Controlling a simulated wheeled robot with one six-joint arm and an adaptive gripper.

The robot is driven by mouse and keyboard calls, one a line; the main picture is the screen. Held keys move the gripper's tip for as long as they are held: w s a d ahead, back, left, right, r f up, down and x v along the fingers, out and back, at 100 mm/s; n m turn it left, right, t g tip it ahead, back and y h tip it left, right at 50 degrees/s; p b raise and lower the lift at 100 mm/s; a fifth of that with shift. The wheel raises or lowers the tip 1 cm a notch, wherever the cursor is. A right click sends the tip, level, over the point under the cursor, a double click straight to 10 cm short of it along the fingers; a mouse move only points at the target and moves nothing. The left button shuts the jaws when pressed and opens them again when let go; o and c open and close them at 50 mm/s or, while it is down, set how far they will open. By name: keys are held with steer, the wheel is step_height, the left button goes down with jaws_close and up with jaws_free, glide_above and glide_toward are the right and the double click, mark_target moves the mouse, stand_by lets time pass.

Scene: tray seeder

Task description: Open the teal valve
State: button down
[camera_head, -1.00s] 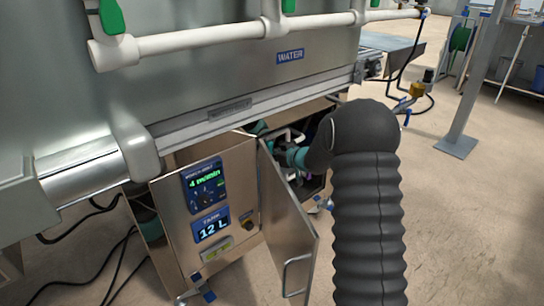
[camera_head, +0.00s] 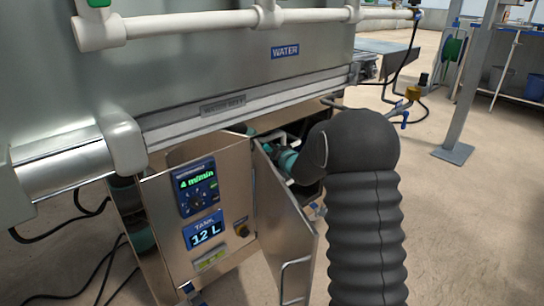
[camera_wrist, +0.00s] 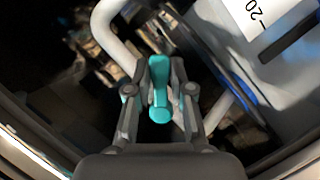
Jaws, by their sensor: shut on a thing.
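The teal valve handle (camera_wrist: 159,90) shows in the middle of the wrist view, between the two fingers of my gripper (camera_wrist: 160,85). My gripper is shut on it. The handle runs lengthwise between the fingers, with its rounded near end toward the palm. In the head view my dark sleeved arm reaches into the open cabinet, and the valve and fingertips are mostly hidden behind the arm and the door. A teal part (camera_head: 287,160) near the wrist shows there, beside a white pipe.
The open metal cabinet door (camera_head: 284,215) stands just left of my arm. The control panel (camera_head: 197,188) and the 12 L tank display (camera_head: 206,232) are left of it. In the wrist view a white pipe (camera_wrist: 112,35) and a marked container (camera_wrist: 255,40) crowd the handle. Open floor lies to the right.

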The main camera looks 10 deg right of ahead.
steer(key=shift+w+d+r+n+t+h, duration=0.1)
steer(key=shift+r+n+t, duration=0.35)
steer(key=shift+n, duration=0.65)
steer(key=shift+w+d+r+n+t+h, duration=0.1)
steer(key=shift+r+n+t, duration=0.35)
steer(key=shift+n, duration=0.65)
steer(key=shift+d+r+n+t+h, duration=0.1)
steer(key=shift+r+n+t, duration=0.15)
steer(key=shift+n+t, duration=0.6)
steer(key=shift+n, duration=0.35)
steer(key=c, duration=1)
jaws_free()
steer(key=shift+a+g, duration=0.1)
steer(key=shift+g, duration=0.15)
steer(key=shift+s+d, duration=0.25)
steer(key=shift+s, duration=0.3)
steer(key=s, duration=0.3)
steer(key=s+d, duration=0.1)
steer(key=s, duration=0.6)
steer(key=shift+s+d, duration=0.15)
steer(key=shift+s, duration=0.25)
